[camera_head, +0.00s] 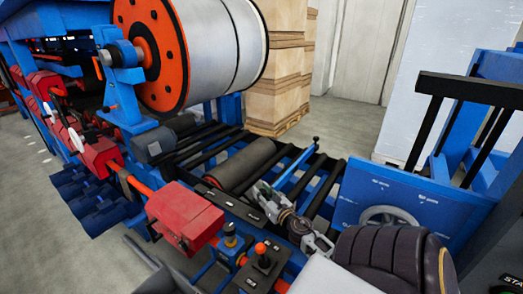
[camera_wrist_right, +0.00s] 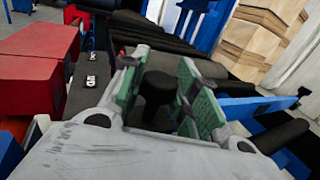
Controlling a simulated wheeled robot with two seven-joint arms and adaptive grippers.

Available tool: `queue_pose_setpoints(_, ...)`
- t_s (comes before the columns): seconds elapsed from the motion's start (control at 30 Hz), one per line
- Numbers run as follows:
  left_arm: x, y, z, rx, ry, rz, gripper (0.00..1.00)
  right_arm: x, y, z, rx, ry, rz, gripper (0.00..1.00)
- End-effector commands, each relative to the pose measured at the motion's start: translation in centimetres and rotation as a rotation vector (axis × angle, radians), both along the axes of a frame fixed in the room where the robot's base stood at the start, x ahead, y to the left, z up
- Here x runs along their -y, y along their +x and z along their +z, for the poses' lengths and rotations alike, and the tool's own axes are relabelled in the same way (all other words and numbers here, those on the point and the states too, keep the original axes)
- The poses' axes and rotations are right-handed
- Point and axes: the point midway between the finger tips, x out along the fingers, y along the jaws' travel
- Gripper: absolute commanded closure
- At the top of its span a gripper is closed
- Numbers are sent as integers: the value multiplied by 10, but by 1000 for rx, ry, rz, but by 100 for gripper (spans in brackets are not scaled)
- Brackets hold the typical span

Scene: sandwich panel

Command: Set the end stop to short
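My right gripper (camera_head: 264,198) reaches in from the lower right, over the dark plate beside the roller conveyor. In the right wrist view its green-padded fingers (camera_wrist_right: 165,95) are spread apart. A black round knob (camera_wrist_right: 158,88) shows between them, with a gap on the left and close to the right-hand pads; I cannot tell whether it touches. The dark plate (camera_wrist_right: 82,105) carries small white labels to the left of the fingers, too small to read surely. In the head view the gripper hides the knob. My left gripper is not in view.
A red box (camera_head: 185,217) stands left of the plate. A blue bar (camera_head: 297,165) crosses the rollers behind the gripper. A blue panel with a handwheel (camera_head: 388,216) stands right.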

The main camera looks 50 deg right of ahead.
Motion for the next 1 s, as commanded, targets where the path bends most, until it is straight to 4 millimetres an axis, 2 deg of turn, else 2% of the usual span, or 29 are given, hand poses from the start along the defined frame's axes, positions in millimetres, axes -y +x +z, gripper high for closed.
queue_pose_setpoints(0.03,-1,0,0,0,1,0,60,1,-2,-5,-8,2,-4,64)
queue_pose_setpoints(0.17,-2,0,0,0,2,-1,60,1,-2,-4,-7,2,-3,48)
queue_pose_setpoints(0.67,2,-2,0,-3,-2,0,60,-1,-3,-2,-3,2,-1,48)
queue_pose_setpoints(1.0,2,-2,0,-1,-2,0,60,-6,-20,-2,-3,2,-3,48)
